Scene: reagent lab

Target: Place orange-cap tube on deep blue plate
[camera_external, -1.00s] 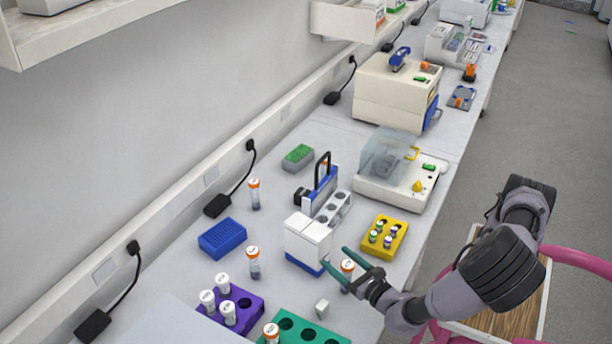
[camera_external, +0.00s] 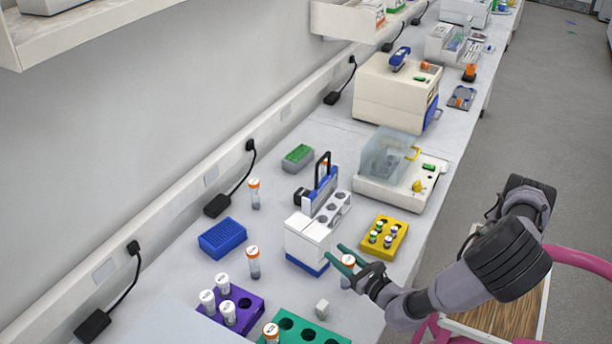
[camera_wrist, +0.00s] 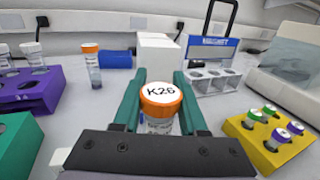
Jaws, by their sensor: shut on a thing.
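My gripper (camera_external: 346,258) is shut on an orange-cap tube (camera_external: 348,261), upright between its teal fingers. In the wrist view the held tube (camera_wrist: 161,102) shows a white cap top marked K26, with a finger on each side. Its lower end is hidden by the gripper. A blue piece, likely the plate, shows in the wrist view (camera_wrist: 116,59) behind another orange-cap tube (camera_wrist: 90,60).
A white and blue device (camera_external: 308,243) stands just left of my gripper, with a grey holder (camera_external: 334,207) behind. The yellow rack (camera_external: 385,238) is at right. Purple (camera_external: 243,314) and green (camera_external: 300,330) racks are in front. Other orange-cap tubes stand near the plate (camera_external: 253,262) (camera_external: 255,195).

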